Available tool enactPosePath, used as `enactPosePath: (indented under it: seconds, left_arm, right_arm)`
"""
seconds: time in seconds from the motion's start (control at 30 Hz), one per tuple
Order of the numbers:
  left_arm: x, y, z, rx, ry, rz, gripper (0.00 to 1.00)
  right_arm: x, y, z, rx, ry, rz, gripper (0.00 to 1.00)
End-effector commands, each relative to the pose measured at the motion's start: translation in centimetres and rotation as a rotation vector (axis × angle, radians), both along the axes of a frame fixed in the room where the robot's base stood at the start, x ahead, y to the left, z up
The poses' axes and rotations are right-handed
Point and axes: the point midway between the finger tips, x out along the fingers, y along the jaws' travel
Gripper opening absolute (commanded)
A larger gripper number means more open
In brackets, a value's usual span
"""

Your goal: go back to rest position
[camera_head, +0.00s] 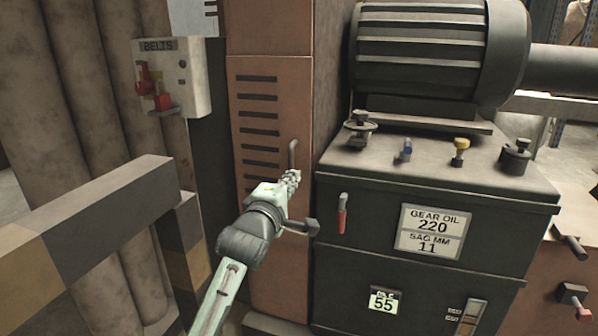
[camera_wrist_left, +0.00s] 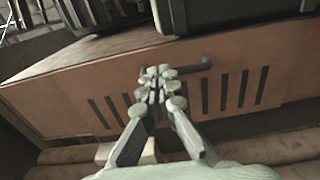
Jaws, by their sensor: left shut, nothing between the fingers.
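My left arm comes in from the bottom of the head view. My left gripper (camera_head: 292,178) is in front of the rust-brown cabinet panel (camera_head: 262,105), near its grey bar handle (camera_head: 293,152). In the left wrist view the left gripper (camera_wrist_left: 158,85) has its fingers together with nothing between them. The handle (camera_wrist_left: 200,66) shows just behind the fingertips there; whether they touch it I cannot tell. The panel (camera_wrist_left: 70,90) with its dark slots fills the middle of that view. My right gripper is not in view.
A black gearbox cabinet (camera_head: 370,245) with a motor (camera_head: 420,50) on top stands right of the panel. Its red-handled lever (camera_head: 342,215) is near my arm.

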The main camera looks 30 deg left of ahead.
Motion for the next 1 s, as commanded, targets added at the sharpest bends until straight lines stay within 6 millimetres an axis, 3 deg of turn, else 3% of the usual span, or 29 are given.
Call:
enactPosePath:
  seconds: [0.2,0.47,0.57,0.67,0.77,0.87,1.0]
  left_arm:
    - [-3.0,-0.6,0.0,-0.001,-0.001,0.000,0.00]
    - [-3.6,-0.7,0.0,0.002,0.001,0.000,0.00]
    - [-3.5,-0.9,-1.4,0.036,0.043,-0.005,0.00]
    - [-3.6,-1.4,-5.7,0.143,0.166,-0.026,0.00]
    - [-4.5,-2.1,-12.4,0.321,0.356,-0.083,0.00]
    - [-6.6,-3.0,-19.8,0.527,0.564,-0.183,0.00]
    - [-11.3,-4.4,-29.6,0.800,0.823,-0.384,0.00]
  right_arm:
    - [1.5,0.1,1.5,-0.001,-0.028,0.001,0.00]
    - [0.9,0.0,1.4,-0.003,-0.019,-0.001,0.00]
    - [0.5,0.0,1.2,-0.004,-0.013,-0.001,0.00]
    - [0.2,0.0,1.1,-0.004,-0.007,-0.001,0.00]
    - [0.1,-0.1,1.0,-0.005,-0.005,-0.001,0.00]
    - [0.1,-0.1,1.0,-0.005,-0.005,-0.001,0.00]
    - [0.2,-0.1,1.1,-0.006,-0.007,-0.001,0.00]
